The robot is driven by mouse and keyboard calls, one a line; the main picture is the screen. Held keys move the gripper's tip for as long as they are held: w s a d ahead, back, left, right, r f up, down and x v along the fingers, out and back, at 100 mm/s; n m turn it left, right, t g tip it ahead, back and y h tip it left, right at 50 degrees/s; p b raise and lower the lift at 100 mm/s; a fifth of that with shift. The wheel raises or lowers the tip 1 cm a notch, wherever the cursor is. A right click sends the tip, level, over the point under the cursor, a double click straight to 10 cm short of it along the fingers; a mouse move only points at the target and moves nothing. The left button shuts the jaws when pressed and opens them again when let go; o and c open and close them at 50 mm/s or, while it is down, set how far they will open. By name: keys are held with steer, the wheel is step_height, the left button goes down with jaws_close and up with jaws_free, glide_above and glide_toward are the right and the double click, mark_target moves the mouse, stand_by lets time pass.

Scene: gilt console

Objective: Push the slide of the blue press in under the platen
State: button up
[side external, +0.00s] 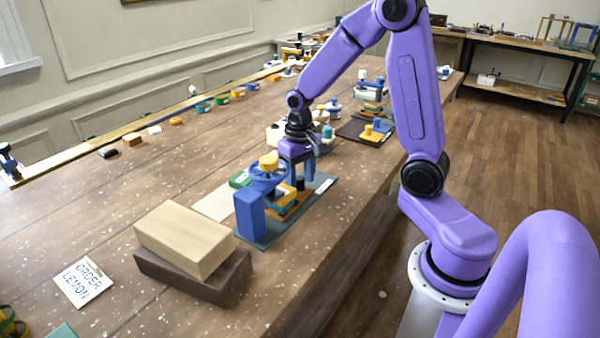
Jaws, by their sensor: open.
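The blue press (249,217) stands on a dark teal base plate (318,190) near the front edge of the long wooden table. It has a blue handwheel with a yellow knob (268,161) on top. An orange-yellow part, apparently the slide (287,210), shows low on the press's right side. The platen is mostly hidden by the frame and wheel. My gripper (300,180) is open and points down just behind and right of the wheel, close to the press. Whether its fingers touch any part cannot be told from this view.
A pale wood block (185,237) lies on a dark brown block (195,278) left of the press. An "ORDER LEMON" card (83,284) lies further left. A second device (372,132) on a dark board stands behind my gripper. Small coloured items line the table's back edge.

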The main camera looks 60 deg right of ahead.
step_height(320, 180, up, 18)
steer(key=shift+f, duration=0.25)
stand_by(0.3)
steer(key=w+d+f+m+g+y, duration=0.1)
steer(key=w+d+m+g+y, duration=0.2)
steer(key=w+d+m, duration=0.25)
steer(key=shift+m, duration=0.25)
steer(key=x, duration=1.8)
steer(key=shift+s+a+r, duration=0.2)
steer(key=shift+s+a, duration=0.05)
